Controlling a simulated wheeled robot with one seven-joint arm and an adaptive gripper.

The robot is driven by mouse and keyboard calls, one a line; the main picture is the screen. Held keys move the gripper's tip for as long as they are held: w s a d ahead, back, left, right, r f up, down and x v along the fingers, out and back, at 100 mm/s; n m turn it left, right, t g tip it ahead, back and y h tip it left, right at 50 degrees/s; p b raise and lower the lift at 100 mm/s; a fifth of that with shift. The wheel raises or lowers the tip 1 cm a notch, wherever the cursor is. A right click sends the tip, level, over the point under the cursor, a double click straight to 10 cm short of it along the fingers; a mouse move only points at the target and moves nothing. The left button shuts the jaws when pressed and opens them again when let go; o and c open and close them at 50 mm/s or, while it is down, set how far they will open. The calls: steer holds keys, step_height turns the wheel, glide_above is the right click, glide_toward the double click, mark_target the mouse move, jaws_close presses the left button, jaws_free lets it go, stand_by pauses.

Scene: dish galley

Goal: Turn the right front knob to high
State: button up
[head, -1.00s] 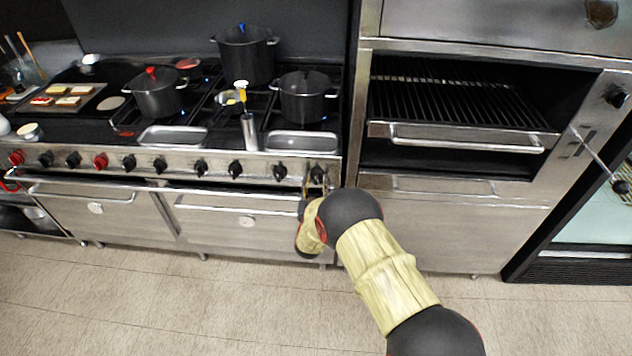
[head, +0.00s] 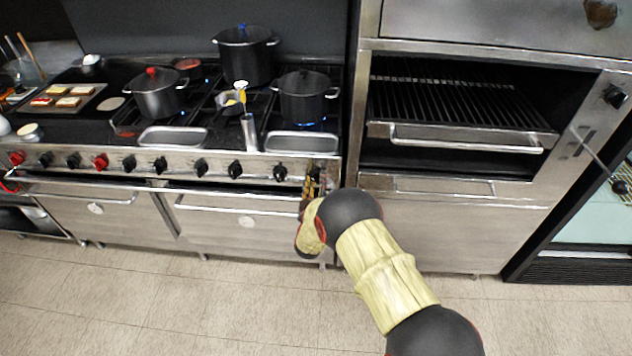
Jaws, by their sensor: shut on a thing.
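My gripper (head: 312,182) is at the right end of the stove's front panel (head: 219,170), shut on the rightmost knob. The fingers and wrist cover that knob, so its pointer and angle are hidden. A lidded dark pot (head: 304,97) stands on the right front burner, and a blue flame (head: 311,124) shows beneath it. The neighbouring black knob (head: 280,172) stands clear, just left of my gripper.
An oven door handle (head: 235,208) runs below the panel, left of my wrist. A steel broiler cabinet (head: 455,225) with a rack (head: 460,100) stands close on the right. The tiled floor (head: 170,300) in front is clear.

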steer(key=n+p, duration=0.1)
steer(key=n, duration=0.5)
steer(key=shift+a+n, duration=0.1)
steer(key=shift+n, duration=0.2)
steer(key=n+p, duration=0.1)
steer(key=n, duration=0.4)
steer(key=shift+n, duration=0.4)
steer(key=o, duration=1.2)
steer(key=s, duration=1.2)
steer(key=shift+a, duration=0.15)
